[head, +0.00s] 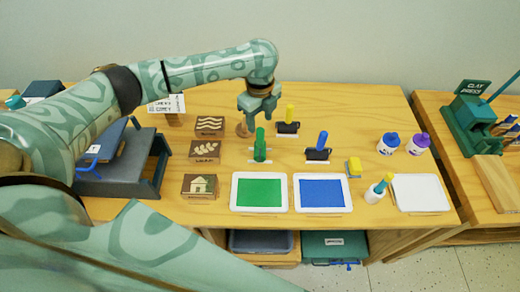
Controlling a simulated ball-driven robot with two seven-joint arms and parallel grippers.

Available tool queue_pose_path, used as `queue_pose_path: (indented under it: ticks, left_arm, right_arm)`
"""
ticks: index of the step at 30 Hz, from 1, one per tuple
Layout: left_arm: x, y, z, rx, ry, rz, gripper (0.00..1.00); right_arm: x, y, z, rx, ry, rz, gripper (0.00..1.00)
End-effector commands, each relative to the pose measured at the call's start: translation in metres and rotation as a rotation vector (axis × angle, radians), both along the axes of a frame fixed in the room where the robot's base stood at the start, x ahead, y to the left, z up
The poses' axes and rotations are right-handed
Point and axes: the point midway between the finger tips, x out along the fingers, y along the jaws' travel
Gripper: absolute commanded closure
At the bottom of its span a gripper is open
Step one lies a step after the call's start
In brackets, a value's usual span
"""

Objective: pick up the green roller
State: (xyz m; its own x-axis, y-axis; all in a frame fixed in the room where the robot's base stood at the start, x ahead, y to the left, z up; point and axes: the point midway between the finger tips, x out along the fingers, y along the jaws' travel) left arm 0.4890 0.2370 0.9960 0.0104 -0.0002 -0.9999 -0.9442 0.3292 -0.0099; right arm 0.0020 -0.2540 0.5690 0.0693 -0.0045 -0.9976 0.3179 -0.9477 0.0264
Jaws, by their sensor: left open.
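The green roller (260,146) stands with its green handle up, in a low holder on the wooden table (345,112), behind the green paint tray (234,193). My left gripper (257,116) points down just above and slightly behind the top of the green handle in the picture. It is open and holds nothing. A clear gap between handle and fingers is hard to make out. My right gripper is not in view.
A blue roller (321,143) and a yellow roller (289,115) stand close to the right. Picture blocks (204,150) sit left. The table's right back is mostly clear.

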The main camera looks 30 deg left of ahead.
Motion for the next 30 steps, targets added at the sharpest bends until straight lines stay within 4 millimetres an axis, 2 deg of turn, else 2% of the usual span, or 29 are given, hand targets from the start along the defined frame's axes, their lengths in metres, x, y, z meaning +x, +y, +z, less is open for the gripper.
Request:
queue_pose_path:
  ticks: [1,4,9,12,20,27,30]
  left_arm:
    - [0.001,0.000,-0.017,0.000,0.005,0.002,0.52]
    - [0.002,-0.001,-0.033,0.000,0.004,0.002,0.52]
    - [0.002,0.000,-0.043,0.000,0.001,0.000,0.52]
    - [0.001,0.000,-0.051,0.000,0.002,0.000,0.52]
    - [-0.002,0.004,-0.093,0.001,0.004,0.000,0.52]
    - [-0.002,0.003,-0.093,0.000,0.000,0.000,0.52]
    - [-0.002,0.003,-0.093,0.000,0.000,0.000,0.79]
  right_arm:
    - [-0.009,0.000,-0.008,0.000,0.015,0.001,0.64]
    - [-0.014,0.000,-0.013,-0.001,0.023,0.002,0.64]
    - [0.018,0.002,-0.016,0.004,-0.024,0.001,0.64]
    - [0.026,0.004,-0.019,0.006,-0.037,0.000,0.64]
    - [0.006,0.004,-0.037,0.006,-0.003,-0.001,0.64]
    - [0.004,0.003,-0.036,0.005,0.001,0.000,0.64]
    - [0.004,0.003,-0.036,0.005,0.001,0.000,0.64]
